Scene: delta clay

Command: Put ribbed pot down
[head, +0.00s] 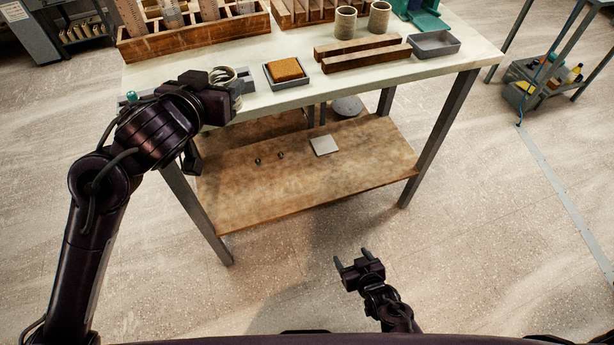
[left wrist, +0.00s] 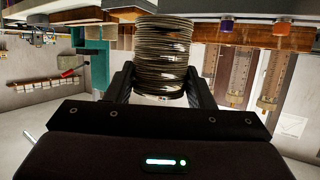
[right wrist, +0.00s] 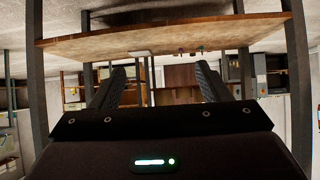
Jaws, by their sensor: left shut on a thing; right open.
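A ribbed pot (left wrist: 163,50), pale with dark grooves, is between the fingers of my left gripper (left wrist: 160,88) in the left wrist view. In the head view the pot (head: 224,74) shows partly behind my left gripper (head: 236,90), at the front left of the table (head: 280,47). I cannot tell whether the pot touches the tabletop. My right gripper (head: 357,265) is open and empty, low in front of the table. Its fingers also stand apart in the right wrist view (right wrist: 160,85).
A tray with an orange-brown block (head: 285,70) stands just right of the held pot. Two wooden bars (head: 367,53), two similar pots (head: 345,23) and a grey tray (head: 434,44) are further right. A wooden rack (head: 194,40) stands behind. The lower shelf (head: 300,180) is mostly clear.

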